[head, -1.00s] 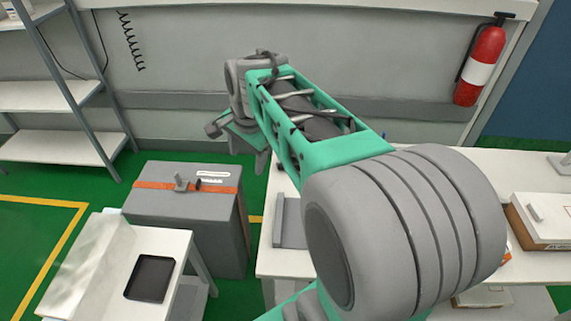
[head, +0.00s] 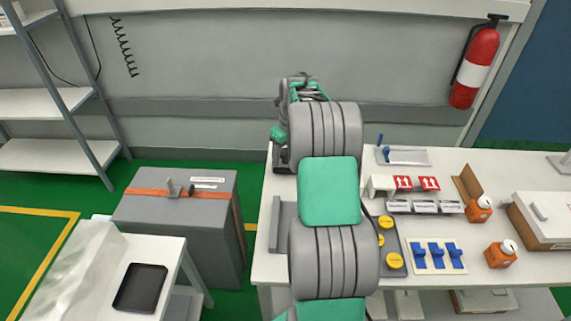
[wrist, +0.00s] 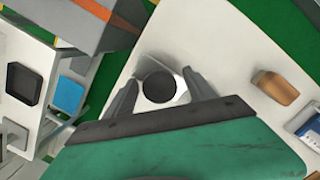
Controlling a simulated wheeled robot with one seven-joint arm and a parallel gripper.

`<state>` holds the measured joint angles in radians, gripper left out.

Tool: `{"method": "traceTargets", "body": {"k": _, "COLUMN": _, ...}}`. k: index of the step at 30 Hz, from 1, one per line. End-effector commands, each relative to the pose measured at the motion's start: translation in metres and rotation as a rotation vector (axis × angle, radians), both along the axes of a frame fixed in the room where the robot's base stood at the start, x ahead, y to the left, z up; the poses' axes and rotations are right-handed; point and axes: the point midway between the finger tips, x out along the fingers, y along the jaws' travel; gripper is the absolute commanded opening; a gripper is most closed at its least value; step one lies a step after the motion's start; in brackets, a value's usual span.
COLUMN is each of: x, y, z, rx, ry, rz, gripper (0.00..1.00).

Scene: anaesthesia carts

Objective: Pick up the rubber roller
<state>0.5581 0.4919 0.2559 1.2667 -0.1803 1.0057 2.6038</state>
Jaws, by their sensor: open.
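In the wrist view my gripper (wrist: 159,80) is open, its two grey fingers apart above the white table. Between the fingers is a round dark end with a pale, silvery surround (wrist: 158,88), which may be the rubber roller seen end-on. I cannot tell whether the fingers touch it. A tan rounded block (wrist: 275,87) lies on the table to the right, clear of the fingers. In the head view my arm hides the fingers and the spot beneath them, and no roller can be made out there.
The white table (head: 460,165) holds blue switches (head: 434,254), a yellow-button panel (head: 391,245), orange-and-white items (head: 500,253) and a white box (head: 545,215). Left stand a grey case (head: 180,215) and a small table with a black tray (head: 140,288). The wall is behind.

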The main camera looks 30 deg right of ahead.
Motion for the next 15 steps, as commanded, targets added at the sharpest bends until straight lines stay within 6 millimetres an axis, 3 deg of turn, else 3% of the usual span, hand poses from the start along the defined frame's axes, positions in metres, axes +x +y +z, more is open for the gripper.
{"method": "traceTargets", "body": {"k": 7, "x": 0.0008, "y": 0.0000, "z": -0.0035, "rx": -0.001, "ry": -0.001, "rz": 0.001, "gripper": 0.64}}
{"method": "traceTargets", "body": {"k": 15, "x": 0.0007, "y": 0.0002, "z": -0.0033, "rx": -0.001, "ry": -0.001, "rz": 0.001, "gripper": 0.42}}
